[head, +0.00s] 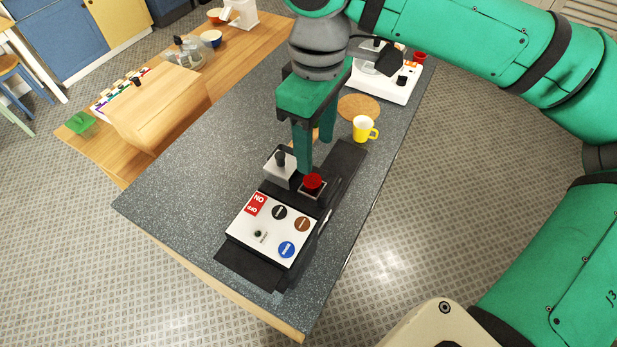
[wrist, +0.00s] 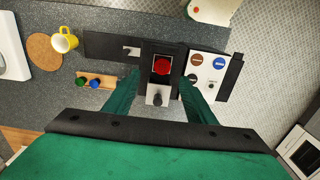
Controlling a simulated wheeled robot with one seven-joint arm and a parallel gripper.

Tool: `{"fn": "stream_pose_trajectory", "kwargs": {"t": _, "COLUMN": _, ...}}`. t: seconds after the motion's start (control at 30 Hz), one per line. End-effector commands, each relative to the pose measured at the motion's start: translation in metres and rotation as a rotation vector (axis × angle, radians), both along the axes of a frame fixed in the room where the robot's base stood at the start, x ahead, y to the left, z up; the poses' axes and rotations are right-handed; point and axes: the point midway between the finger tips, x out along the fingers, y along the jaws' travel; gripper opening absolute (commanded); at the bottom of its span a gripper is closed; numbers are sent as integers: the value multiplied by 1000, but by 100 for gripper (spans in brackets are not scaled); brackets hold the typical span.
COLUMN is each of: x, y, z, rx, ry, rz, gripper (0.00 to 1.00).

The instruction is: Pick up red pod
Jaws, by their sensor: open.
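The red pod (head: 313,181) sits in a dark square holder on the coffee machine (head: 265,232). In the wrist view the red pod (wrist: 162,65) shows near the middle, inside the holder's square frame. My gripper (head: 315,157) is open and empty, pointing down over the machine, with its fingers close to the pod. In the wrist view my gripper (wrist: 160,78) has one finger on each side of the holder, apart from the pod. How far above the pod the fingertips are, I cannot tell exactly.
A lever with a dark knob (head: 280,157) stands beside the pod holder. A yellow mug (head: 363,128) and a round cork mat (head: 358,107) are behind. A small wooden rack with a blue pod (wrist: 94,83) and a green pod (wrist: 81,81) lies nearby. The counter's left side (head: 185,175) is clear.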

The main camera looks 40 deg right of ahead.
Motion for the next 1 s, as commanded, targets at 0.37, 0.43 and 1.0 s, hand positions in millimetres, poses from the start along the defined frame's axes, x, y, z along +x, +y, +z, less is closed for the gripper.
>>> {"fn": "stream_pose_trajectory", "kwargs": {"t": 0.37, "x": 0, "y": 1, "z": -38, "rx": 0, "ry": -2, "rz": 0, "gripper": 50}}
{"fn": "stream_pose_trajectory", "kwargs": {"t": 0.43, "x": 0, "y": 2, "z": -44, "rx": 0, "ry": -1, "rz": 1, "gripper": 50}}
{"fn": "stream_pose_trajectory", "kwargs": {"t": 1.0, "x": 0, "y": 7, "z": -88, "rx": 1, "ry": -4, "rz": 3, "gripper": 50}}
